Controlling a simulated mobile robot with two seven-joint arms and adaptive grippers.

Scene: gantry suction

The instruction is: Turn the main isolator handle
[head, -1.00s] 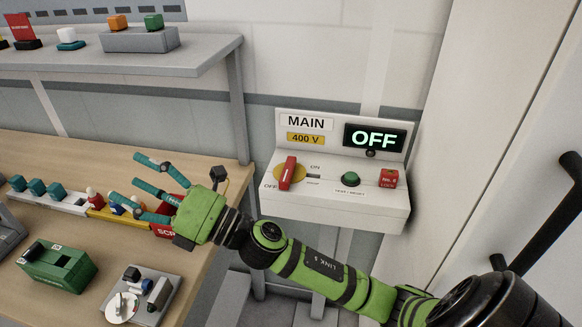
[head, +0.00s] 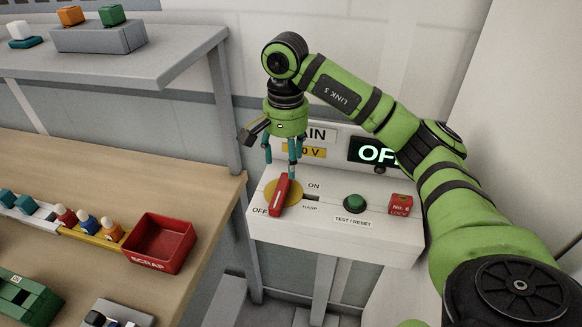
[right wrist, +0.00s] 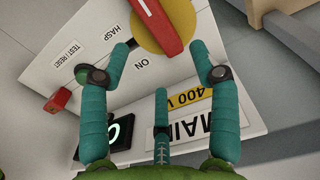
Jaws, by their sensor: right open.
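The main isolator handle (head: 281,194) is a red bar on a yellow disc (head: 296,190), on the sloped top of a white panel box (head: 330,238). It stands near the OFF mark, and the display (head: 372,152) is partly hidden by my arm. My right gripper (head: 281,168) points down just above and behind the handle, open and empty. In the right wrist view the red handle (right wrist: 158,22) lies beyond the spread teal fingers (right wrist: 165,62), apart from them. My left gripper is not in view.
A green TEST/RESET button (head: 355,203) and a red lock block (head: 400,204) sit right of the handle. A red scrap bin (head: 160,242) stands on the wooden table (head: 200,186) at left. A grey shelf (head: 170,64) is at upper left.

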